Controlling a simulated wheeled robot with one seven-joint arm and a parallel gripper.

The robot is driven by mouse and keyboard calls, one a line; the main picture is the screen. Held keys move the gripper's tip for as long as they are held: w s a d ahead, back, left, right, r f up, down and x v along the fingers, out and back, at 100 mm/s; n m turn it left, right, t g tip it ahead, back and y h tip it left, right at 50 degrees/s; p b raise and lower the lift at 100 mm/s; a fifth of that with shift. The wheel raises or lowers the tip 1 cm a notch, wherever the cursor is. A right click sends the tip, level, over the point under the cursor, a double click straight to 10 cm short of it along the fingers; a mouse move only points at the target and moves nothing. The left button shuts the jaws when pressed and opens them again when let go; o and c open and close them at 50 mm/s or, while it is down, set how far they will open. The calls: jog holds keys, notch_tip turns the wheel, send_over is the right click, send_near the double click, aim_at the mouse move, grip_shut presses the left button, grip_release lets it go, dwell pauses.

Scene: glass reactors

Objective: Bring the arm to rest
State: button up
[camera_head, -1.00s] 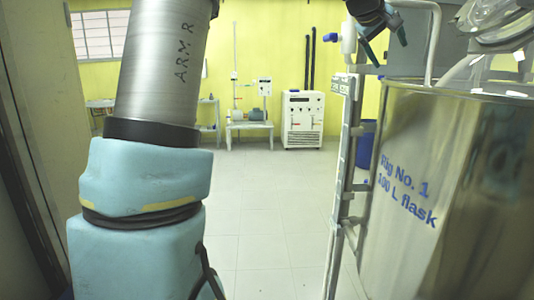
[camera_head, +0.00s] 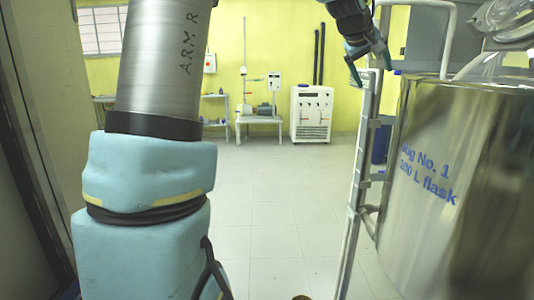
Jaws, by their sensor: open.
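My arm shows as a grey metal tube marked "ARM R" (camera_head: 165,60) above light-blue covered links at the left. My gripper (camera_head: 370,64) is at the top, right of centre, pointing down. Its two dark green fingers are spread apart with nothing seen between them. In the picture it overlaps the top of a pale metal frame post (camera_head: 362,150); I cannot tell whether they touch. The links between the arm tube and the gripper are out of view above.
A large shiny vessel (camera_head: 440,240) marked "Rig No. 1 100 L flask" stands close at the right, with glassware and tubing above it. A white cabinet (camera_head: 310,115) and a bench (camera_head: 258,120) stand at the far yellow wall. The tiled floor (camera_head: 265,200) between is clear.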

jog(key=s+a+f+g+y, duration=0.1)
jog(key=s+a+f+y, duration=0.2)
jog(key=a+f, duration=0.9)
jog(key=s+a+f+m+g+y, duration=0.1)
jog(key=s+a+f+g+y, duration=0.1)
jog(key=s+a+f, duration=0.6)
jog(key=a+f, duration=0.4)
jog(key=a, duration=0.3)
jog(key=shift+s+f+y, duration=0.15)
jog(key=shift+f+y, duration=0.2)
jog(key=shift+y, duration=0.05)
jog(key=s+a+f, duration=0.2)
jog(key=s, duration=0.1)
jog(key=s+a+f+g, duration=0.1)
jog(key=s+a+f, duration=0.1)
jog(key=s+a, duration=0.1)
jog(key=s+a+f+g+y, duration=0.1)
jog(key=s+a+f, duration=0.1)
jog(key=s, duration=0.2)
jog(key=shift+a, duration=0.3)
jog(key=shift+c, duration=0.3)
